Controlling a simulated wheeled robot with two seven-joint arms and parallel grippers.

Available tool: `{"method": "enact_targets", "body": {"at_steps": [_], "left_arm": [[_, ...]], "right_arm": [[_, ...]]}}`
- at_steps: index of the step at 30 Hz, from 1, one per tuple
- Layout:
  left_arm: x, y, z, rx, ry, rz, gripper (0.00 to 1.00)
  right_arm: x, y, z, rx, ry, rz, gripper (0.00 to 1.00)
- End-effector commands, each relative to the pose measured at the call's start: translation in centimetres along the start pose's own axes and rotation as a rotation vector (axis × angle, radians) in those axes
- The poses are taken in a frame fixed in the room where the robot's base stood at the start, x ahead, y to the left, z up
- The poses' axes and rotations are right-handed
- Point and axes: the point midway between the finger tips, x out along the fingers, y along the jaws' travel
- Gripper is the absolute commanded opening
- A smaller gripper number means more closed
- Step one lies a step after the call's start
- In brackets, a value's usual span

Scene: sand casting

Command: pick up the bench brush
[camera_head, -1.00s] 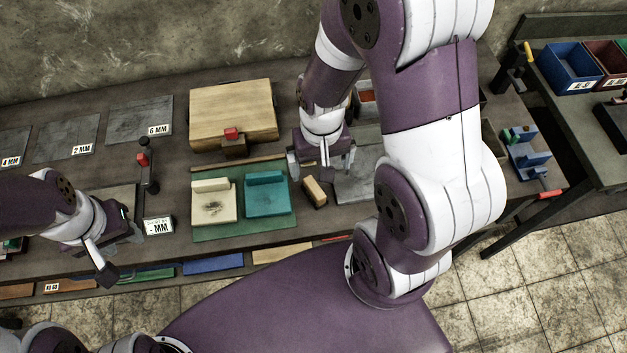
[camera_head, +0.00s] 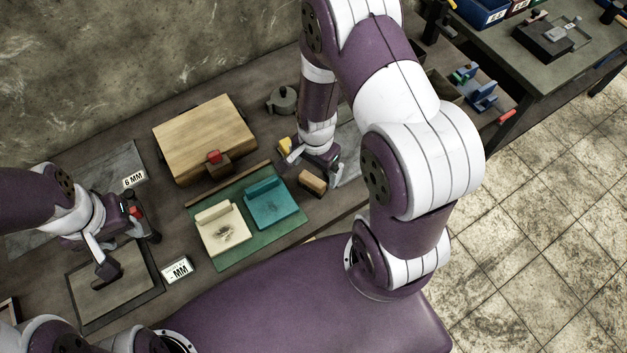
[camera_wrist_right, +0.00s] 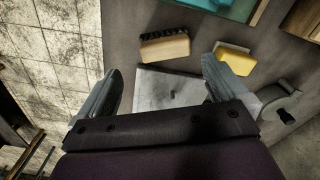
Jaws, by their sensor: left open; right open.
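The bench brush (camera_head: 311,184) is a small pale wooden block with dark bristles, lying on the bench right of the green mat. It also shows in the wrist view (camera_wrist_right: 165,49), bristles on its far side. My right gripper (camera_head: 314,166) is open and empty, just behind the brush in the head view. In the wrist view the brush lies beyond the gap between its fingers (camera_wrist_right: 162,72), apart from both. My left gripper (camera_head: 118,242) is open over the left part of the bench, far from the brush.
A yellow block (camera_wrist_right: 236,60) lies close to the brush, near one right finger. The green mat (camera_head: 293,236) holds cream (camera_head: 222,231) and teal (camera_head: 272,205) mould pieces.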

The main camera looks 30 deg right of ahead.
Motion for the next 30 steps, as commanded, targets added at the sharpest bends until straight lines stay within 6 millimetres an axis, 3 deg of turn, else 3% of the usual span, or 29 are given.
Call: {"method": "enact_targets", "body": {"at_steps": [12, 20, 21, 25, 27, 30], "left_arm": [[-1.6, 0.0, -0.2, 0.000, 0.000, 0.000, 0.43], [-1.5, 0.0, -0.2, 0.000, 0.000, 0.000, 0.43], [-1.5, 0.0, -0.2, 0.000, 0.000, 0.000, 0.43], [-1.5, 0.0, -0.2, 0.000, 0.000, 0.000, 0.43], [-1.5, 0.0, -0.2, 0.000, 0.000, 0.000, 0.43], [-1.5, 0.0, -0.2, 0.000, 0.000, 0.000, 0.43]], "right_arm": [[6.3, -0.5, 0.1, -0.001, 0.000, 0.001, 1.00], [7.1, -0.6, 0.1, -0.002, 0.001, -0.002, 1.00], [7.1, -0.6, 0.1, -0.002, 0.001, -0.002, 0.94], [7.1, -0.6, 0.1, -0.002, 0.001, -0.002, 0.51], [7.1, -0.6, 0.1, -0.002, 0.001, -0.002, 0.44], [7.1, -0.6, 0.1, -0.002, 0.001, -0.002, 0.44]]}}
